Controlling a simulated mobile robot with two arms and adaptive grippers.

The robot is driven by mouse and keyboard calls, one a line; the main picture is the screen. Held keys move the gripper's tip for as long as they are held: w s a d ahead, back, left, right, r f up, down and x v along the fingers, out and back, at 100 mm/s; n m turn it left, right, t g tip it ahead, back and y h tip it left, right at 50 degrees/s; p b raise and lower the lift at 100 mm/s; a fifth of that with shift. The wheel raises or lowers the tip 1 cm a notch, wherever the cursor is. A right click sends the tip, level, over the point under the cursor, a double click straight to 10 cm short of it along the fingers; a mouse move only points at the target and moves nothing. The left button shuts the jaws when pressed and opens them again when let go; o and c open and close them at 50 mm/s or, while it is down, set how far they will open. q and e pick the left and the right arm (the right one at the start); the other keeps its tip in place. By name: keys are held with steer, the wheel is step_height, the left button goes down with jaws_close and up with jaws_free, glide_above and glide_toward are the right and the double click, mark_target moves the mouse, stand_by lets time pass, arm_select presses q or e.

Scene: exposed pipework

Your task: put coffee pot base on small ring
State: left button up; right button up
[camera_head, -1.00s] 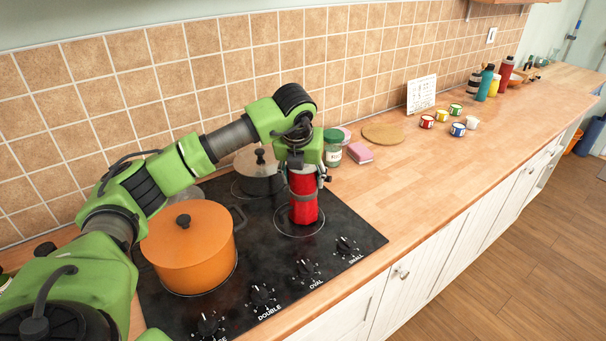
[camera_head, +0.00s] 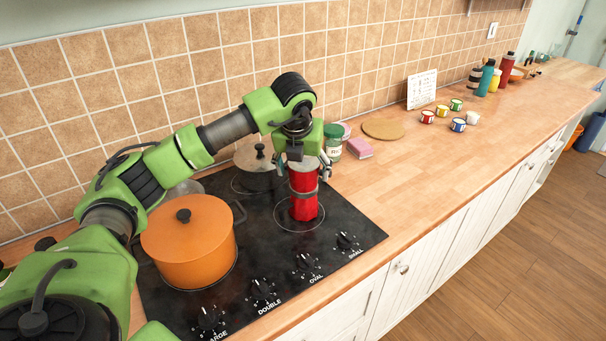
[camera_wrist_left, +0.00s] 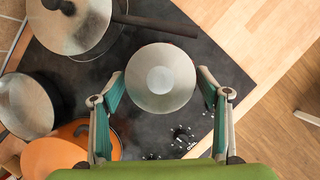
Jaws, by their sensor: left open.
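The coffee pot base (camera_head: 303,207) is a red faceted body with a grey metal top. It stands upright inside the thin circle of the small ring (camera_head: 281,225) on the black hob. My left gripper (camera_head: 303,172) is open just above it, with one finger on each side of its upper part. In the left wrist view, the round metal top (camera_wrist_left: 160,78) of the base lies between the spread green-grey fingers, with visible gaps on both sides. My right gripper is not in view.
An orange pot (camera_head: 188,250) stands left on the hob (camera_head: 345,215); a lidded pan (camera_head: 257,170) stands behind. A green-lidded jar (camera_head: 333,143), pink box (camera_head: 359,149) and round board (camera_head: 383,129) are right of the gripper. The counter front right is clear.

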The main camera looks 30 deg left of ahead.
arm_select(q)
steer(key=b+v, duration=0.1)
steer(key=v, duration=0.9)
steer(key=shift+r+b, duration=0.15)
steer(key=shift+b, duration=0.15)
steer(key=shift+s, duration=0.15)
